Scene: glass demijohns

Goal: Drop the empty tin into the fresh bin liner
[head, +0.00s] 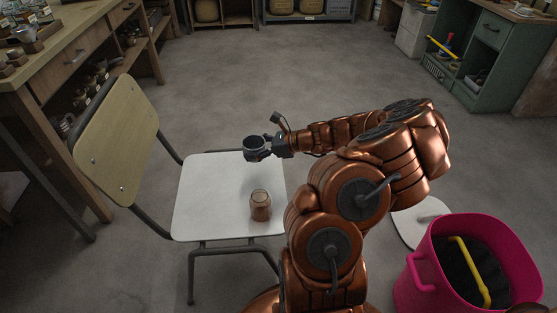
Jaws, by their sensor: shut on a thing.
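My gripper (259,153) is shut on a small dark grey round tin (254,142), held above the back part of a white chair seat. The tin's open top seems to face up; its inside is too small to make out. A magenta tub (424,283) with handles stands on the floor at the lower right, far from the gripper. Dark material (462,275) lies inside it, perhaps a liner; I cannot tell. A bent yellow bar (469,268) rests across that dark inside.
A brown glass jar (260,206) stands on the chair seat (205,205), below the gripper. The chair's wooden back (117,140) rises at the left. A wooden workbench (75,52) is at left, a green cabinet (487,50) at right. The floor behind the chair is clear.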

